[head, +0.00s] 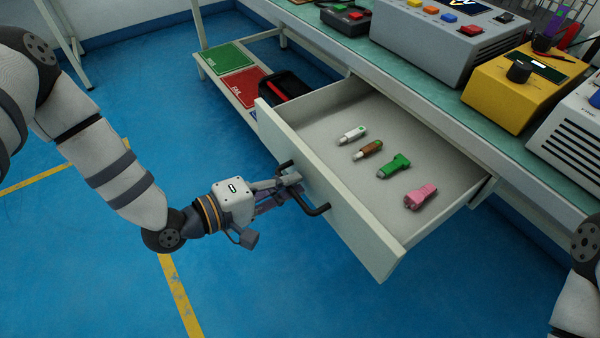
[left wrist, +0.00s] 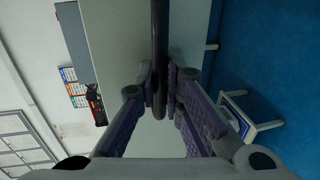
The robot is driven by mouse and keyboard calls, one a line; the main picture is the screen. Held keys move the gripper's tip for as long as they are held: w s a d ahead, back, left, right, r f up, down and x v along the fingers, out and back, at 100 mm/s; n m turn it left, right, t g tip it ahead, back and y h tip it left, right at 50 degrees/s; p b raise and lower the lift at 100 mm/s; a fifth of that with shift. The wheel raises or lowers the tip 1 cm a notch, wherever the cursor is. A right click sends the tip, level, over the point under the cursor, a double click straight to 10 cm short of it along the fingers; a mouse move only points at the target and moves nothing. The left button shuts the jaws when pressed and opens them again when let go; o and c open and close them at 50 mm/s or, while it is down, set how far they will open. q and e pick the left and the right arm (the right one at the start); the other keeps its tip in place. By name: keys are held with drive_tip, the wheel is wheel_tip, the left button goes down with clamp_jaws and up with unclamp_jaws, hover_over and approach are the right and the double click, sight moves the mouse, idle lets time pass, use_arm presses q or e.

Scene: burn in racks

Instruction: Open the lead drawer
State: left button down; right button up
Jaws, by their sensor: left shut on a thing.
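The lead drawer (head: 330,190) is a white drawer under the workbench, pulled well out so its inside shows. In it lie a white connector (head: 352,135), a brown one (head: 368,150), a green one (head: 394,166) and a pink one (head: 420,197). Its front carries a black bar handle (head: 318,209), which also runs down the left wrist view (left wrist: 159,45). My left gripper (head: 290,183) is shut on the handle; in the left wrist view its fingers (left wrist: 163,88) close around the bar. My right gripper is out of view; part of my right arm shows at the right edge.
The bench top holds a grey instrument (head: 440,40), a yellow one (head: 515,85) and a white one (head: 575,125). A low shelf at the back left carries a green mat (head: 226,57), a red mat (head: 245,87) and a black tray (head: 288,88). Blue floor before the drawer is clear.

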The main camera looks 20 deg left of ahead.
use_arm(q)
drive_tip(key=shift+s+a, duration=0.1)
idle(0.3)
drive_tip(key=c, duration=1.7)
unclamp_jaws()
drive_tip(key=v, duration=1.2)
